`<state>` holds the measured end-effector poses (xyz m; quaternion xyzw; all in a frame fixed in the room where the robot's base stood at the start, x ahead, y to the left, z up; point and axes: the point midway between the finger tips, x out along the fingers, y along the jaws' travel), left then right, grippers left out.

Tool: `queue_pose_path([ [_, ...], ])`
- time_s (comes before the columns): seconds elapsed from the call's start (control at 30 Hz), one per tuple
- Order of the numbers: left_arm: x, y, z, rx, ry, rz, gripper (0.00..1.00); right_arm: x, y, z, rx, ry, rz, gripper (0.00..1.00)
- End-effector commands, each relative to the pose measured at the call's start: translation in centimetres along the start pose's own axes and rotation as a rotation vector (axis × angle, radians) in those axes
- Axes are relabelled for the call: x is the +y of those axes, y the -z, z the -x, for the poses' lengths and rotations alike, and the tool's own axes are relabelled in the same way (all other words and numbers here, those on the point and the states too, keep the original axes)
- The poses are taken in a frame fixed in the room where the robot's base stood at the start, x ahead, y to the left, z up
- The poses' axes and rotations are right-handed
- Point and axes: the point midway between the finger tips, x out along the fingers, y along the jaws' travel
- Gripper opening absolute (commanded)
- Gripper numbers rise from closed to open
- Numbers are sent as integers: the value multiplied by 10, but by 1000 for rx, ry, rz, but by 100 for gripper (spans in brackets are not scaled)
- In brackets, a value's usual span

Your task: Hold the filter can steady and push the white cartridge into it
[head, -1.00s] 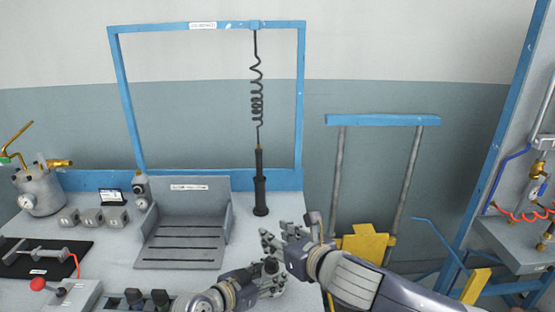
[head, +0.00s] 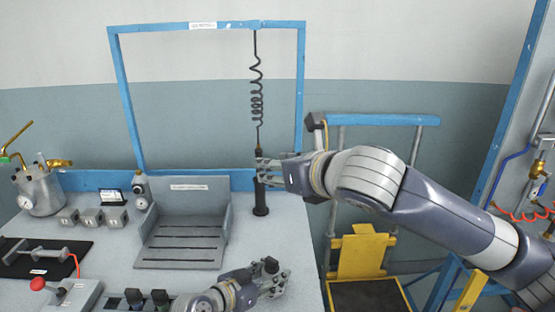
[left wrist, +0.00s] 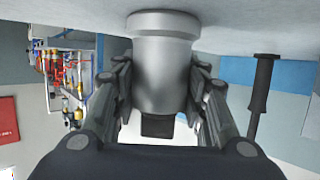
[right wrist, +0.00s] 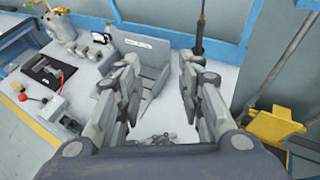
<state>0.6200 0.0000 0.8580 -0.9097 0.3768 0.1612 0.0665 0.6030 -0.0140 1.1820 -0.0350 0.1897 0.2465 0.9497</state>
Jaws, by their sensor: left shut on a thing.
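My left gripper (head: 280,279) is low at the front right of the bench. In the left wrist view it is shut around a grey metal can (left wrist: 163,75), which stands on the bench with its wider rim against the top in that inverted picture. A dark square (left wrist: 158,125) shows at the can's other end. The can is mostly hidden by the gripper in the head view. My right gripper (head: 262,172) is raised in front of the hanging tool. Its fingers are spread and empty in the right wrist view (right wrist: 158,95). I cannot make out the white cartridge.
A dark hanging tool (head: 260,200) on a coiled cord stands behind my right gripper. A grey slotted tray (head: 180,250) is left of it. A red-knobbed box (head: 60,290) sits at the front left. A yellow chair-like frame (head: 362,255) is right of the bench.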

Motion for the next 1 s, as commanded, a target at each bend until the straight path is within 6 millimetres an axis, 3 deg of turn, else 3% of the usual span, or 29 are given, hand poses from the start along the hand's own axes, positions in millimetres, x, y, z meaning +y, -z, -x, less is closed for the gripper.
queue_pose_path([
  [0.23,0,1,0,3,1,0,10,3,-16,11,5,1,6,35],
  [0.87,0,1,0,3,0,0,10,3,-17,11,6,0,6,35],
  [0.9,0,1,0,3,0,0,46,3,-17,11,6,0,6,35],
  [1.0,0,1,0,2,0,0,63,3,-17,11,6,0,6,35],
])
